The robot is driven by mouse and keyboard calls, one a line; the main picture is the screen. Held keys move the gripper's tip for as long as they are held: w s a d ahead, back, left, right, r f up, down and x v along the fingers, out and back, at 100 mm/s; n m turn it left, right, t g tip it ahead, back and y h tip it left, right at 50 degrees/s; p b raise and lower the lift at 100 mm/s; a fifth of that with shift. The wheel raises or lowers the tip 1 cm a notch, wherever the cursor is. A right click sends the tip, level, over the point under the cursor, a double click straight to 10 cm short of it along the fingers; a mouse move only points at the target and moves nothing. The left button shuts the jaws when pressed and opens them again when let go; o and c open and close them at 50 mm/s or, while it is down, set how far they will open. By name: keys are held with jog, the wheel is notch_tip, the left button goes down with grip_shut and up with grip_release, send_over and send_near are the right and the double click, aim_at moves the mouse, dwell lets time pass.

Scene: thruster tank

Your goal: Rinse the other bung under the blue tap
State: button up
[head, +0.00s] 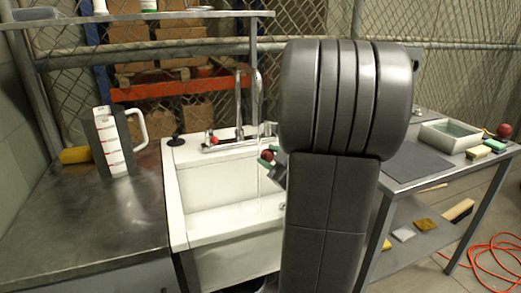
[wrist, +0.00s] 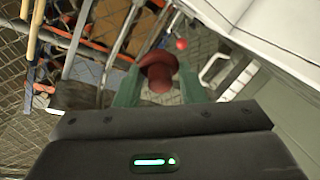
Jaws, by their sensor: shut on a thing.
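My gripper (head: 270,161) is shut on a dark red bung (head: 266,156), held above the white sink basin (head: 212,185). In the wrist view the bung (wrist: 158,70) sits between the green fingertips of my gripper (wrist: 160,88). A thin stream of water (head: 258,185) seems to fall from the tall spout (head: 239,98) close to the bung; I cannot tell whether it touches it. A red tap knob (head: 213,141) is at the sink's back. The blue tap is not clearly visible. Another red bung (head: 504,130) is on the right bench.
My arm hides the sink's right side.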

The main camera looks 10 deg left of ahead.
jog(key=s+d+r+p, duration=0.1)
jog(key=s+d+p, duration=0.1)
jog(key=s+d, duration=0.2)
jog(key=shift+s+d+r+p, duration=0.35)
jog(key=shift+s+r, duration=0.05)
jog(key=shift+s, duration=1.1)
